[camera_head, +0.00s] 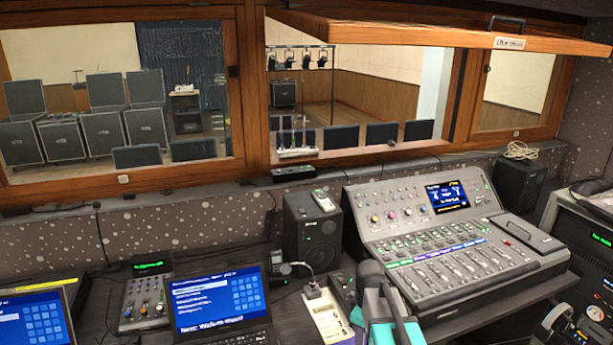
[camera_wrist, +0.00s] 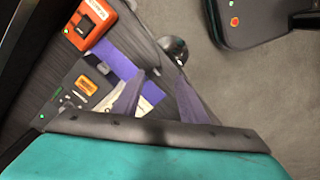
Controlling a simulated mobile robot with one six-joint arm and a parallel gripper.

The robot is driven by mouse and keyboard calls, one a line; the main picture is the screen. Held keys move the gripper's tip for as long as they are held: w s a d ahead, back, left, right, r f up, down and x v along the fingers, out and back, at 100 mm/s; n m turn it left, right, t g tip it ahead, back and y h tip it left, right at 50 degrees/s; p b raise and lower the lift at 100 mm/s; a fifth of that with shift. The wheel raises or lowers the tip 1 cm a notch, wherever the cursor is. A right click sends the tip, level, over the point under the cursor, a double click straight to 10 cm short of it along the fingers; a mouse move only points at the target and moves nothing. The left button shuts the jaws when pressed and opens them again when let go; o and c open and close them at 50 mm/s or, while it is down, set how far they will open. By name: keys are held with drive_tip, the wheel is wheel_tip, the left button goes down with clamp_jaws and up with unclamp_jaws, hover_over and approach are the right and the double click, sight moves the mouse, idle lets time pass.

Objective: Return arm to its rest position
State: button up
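My gripper (camera_wrist: 157,78) shows in the wrist view with its two purple-grey fingers apart and nothing visible held between them. Beyond the fingers lie a dark desk surface and grey floor. In the head view, the teal and dark grey parts of my arm (camera_head: 384,318) rise at the bottom middle, in front of the large mixing console's (camera_head: 530,288) left front corner. Whether they touch the console cannot be told. The console has a lit screen (camera_head: 447,196) and a row of faders (camera_head: 462,268). The fingertips cannot be made out in the head view.
A laptop (camera_head: 218,300), a small mixer (camera_head: 143,303) and a black speaker (camera_head: 312,232) stand left of the console. A rack (camera_head: 585,262) is at the right. In the wrist view, an orange device (camera_wrist: 90,25) lies on the desk and a dark object (camera_wrist: 250,20) is at upper right.

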drive_tip(key=s+f+m+g+b, duration=0.5)
drive_tip(key=s+f+m+b, duration=0.5)
drive_tip(key=s+f, duration=2.5)
wheel_tip(320, 180, down, 4)
drive_tip(key=shift+r+m+g, duration=0.2)
drive_tip(key=shift+m+g, duration=0.1)
drive_tip(key=shift+m, duration=0.5)
